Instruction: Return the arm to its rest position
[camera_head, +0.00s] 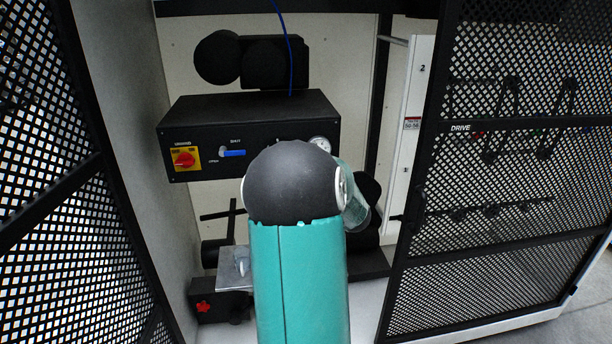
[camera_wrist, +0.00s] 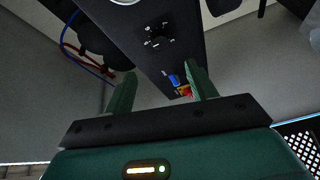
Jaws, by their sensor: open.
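My teal arm with its dark rounded joint rises in the middle of the head view and hides my gripper there. In the wrist view my gripper (camera_wrist: 162,92) shows two green fingers set apart, with nothing held between them. Beyond the fingers is the black control box (camera_wrist: 160,48), with a blue lever (camera_wrist: 174,80) near the fingers.
A black mesh door (camera_head: 500,190) stands open on the right, and black mesh (camera_head: 60,200) lines the left. A grey panel (camera_head: 115,70) is beside the left mesh. A blue cable (camera_head: 287,40) hangs above the box. A small black block with a red knob (camera_head: 204,307) sits low.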

